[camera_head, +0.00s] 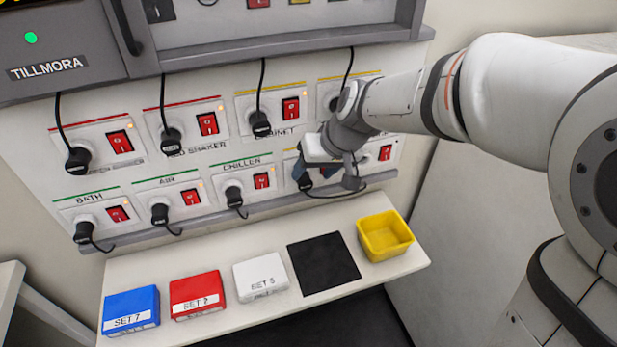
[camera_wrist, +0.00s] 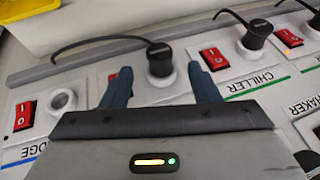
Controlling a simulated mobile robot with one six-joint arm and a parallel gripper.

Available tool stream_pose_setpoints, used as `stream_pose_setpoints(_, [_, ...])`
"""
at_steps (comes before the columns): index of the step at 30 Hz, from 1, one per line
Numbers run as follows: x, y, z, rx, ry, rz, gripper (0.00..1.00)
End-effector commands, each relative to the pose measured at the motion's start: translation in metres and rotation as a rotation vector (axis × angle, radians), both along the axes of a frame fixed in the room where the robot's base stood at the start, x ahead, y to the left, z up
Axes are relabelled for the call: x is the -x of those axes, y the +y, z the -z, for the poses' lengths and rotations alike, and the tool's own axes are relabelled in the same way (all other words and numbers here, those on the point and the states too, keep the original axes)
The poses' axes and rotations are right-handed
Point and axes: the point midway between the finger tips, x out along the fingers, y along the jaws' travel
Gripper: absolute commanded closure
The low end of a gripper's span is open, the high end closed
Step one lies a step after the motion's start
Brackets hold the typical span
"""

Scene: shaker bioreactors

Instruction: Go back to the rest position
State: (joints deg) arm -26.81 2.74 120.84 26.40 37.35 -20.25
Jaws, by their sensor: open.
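My gripper (camera_head: 303,172) is at the lower right of the socket panel (camera_head: 225,165), at the outlet right of the one labelled CHILLER. In the wrist view my gripper (camera_wrist: 160,75) is open, with its two dark blue fingers spread. A black plug (camera_wrist: 160,60) stands in its white socket between the fingertips, with a gap on each side. Its cord runs off to the left in the wrist view. In the head view my wrist and fingers hide most of this plug and its socket.
Other black plugs with cords, such as the CHILLER plug (camera_head: 234,196), and red switches (camera_head: 262,181) surround the gripper. Below, a shelf (camera_head: 230,245) holds a yellow bin (camera_head: 385,235), a black mat (camera_head: 323,263) and white, red and blue boxes (camera_head: 131,311). A grey cabinet (camera_head: 200,65) overhangs the panel.

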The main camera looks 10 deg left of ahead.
Motion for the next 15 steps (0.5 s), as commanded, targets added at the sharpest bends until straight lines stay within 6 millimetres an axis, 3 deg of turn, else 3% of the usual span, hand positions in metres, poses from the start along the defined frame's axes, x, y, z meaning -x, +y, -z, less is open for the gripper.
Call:
stream_pose_setpoints(6, [0.006,-0.012,-0.026,-0.001,-0.002,0.001,0.45])
stream_pose_setpoints(15, [0.008,-0.014,-0.031,0.000,0.001,0.001,0.45])
